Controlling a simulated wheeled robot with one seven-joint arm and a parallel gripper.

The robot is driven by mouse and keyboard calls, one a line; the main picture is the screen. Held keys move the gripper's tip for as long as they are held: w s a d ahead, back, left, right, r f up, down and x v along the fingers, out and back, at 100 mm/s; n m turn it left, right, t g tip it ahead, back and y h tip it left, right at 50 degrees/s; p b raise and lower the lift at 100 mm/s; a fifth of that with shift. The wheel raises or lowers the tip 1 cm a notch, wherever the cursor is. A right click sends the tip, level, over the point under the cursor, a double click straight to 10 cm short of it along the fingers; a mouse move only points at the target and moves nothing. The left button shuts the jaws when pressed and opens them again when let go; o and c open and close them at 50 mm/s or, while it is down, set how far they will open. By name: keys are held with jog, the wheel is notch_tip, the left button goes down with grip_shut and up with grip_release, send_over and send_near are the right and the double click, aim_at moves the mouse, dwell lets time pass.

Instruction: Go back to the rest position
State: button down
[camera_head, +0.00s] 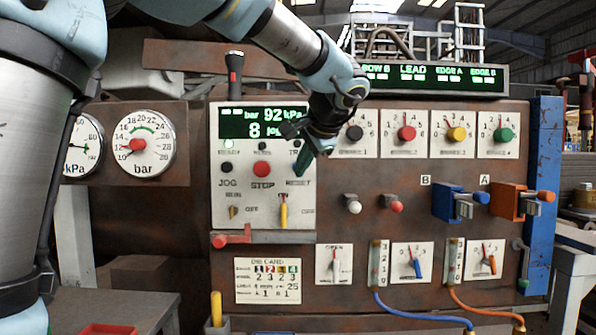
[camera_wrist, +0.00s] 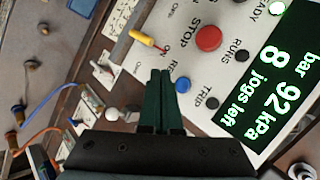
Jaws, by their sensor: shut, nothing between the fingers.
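My gripper (camera_head: 303,158) is in front of the upper right part of the white control panel (camera_head: 228,188), near the RESET label. In the wrist view my gripper (camera_wrist: 161,72) shows two dark green fingers pressed together with nothing between them. The fingers point toward the panel near a blue-grey button (camera_wrist: 182,85); I cannot tell if they touch it. The red STOP button (camera_head: 262,169) is to the left of the fingers in the head view. The green display (camera_head: 238,124) reads 92 kPa and 8 jogs left, and my wrist covers part of its right side.
Several dials, including a red knob (camera_head: 406,133), are to the right. A blue clamp block (camera_head: 446,203) and an orange one (camera_head: 507,201) stick out at the right. A yellow-handled switch (camera_head: 283,214) and a red lever (camera_head: 232,239) are below. Two gauges (camera_head: 143,145) are at the left.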

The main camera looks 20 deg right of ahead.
dwell(0.7)
jog(key=w+a+f+n+g+y, duration=0.2)
jog(key=a+f+n+g, duration=0.35)
jog(key=a+f, duration=1.4)
jog(key=s+a+f+n+g+h, duration=0.1)
jog(key=s+a+f+n, duration=0.3)
jog(key=a, duration=0.4)
jog(key=s+a+f+n+g, duration=0.1)
jog(key=s+a+f+n, duration=0.4)
jog(key=a, duration=0.4)
notch_tip(320, 180, down, 2)
jog(key=shift+s+f+g+h, duration=0.15)
jog(key=shift+s+g+h, duration=0.25)
jog(key=shift+s, duration=0.45)
